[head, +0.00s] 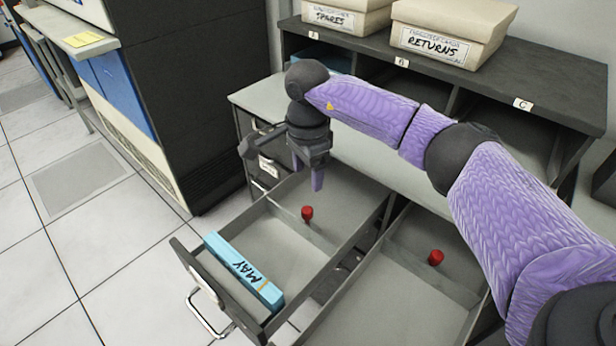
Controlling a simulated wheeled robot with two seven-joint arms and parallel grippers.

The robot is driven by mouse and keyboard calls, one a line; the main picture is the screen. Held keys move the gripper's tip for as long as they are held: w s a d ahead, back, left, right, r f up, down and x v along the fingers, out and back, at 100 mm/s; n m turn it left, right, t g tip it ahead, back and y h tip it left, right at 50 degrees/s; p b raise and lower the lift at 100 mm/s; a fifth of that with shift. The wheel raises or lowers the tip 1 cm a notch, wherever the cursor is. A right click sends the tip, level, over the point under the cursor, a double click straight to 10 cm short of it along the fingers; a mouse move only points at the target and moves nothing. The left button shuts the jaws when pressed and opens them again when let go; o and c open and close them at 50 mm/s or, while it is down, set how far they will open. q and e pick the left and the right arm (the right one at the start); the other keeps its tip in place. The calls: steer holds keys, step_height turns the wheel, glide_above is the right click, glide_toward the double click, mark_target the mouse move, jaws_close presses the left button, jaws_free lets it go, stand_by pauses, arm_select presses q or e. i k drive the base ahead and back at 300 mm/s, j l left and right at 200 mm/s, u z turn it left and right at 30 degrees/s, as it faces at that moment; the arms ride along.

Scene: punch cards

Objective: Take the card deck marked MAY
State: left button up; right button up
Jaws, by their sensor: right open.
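The card deck marked MAY (243,272) is a long light-blue block with black lettering and a thin orange band. It lies near the front panel of an open grey drawer (348,218). My right gripper (318,180) hangs over the back part of this drawer, behind and above the deck and apart from it. It is open and holds nothing that I can see. Its fingers are partly hidden by its own body. My left gripper is not in the head view.
A red knob (307,213) stands on a divider in the drawer. A second open drawer (400,300) at the right has another red knob (436,257). Boxes marked SPARES (335,18) and RETURNS (436,42) stand on a dark shelf behind. Tiled floor is clear at the left.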

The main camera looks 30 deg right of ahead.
mark_target(267, 293)
steer(key=k+j, duration=0.5)
steer(key=k, duration=0.15)
steer(key=k+j, duration=0.5)
steer(key=k, duration=0.2)
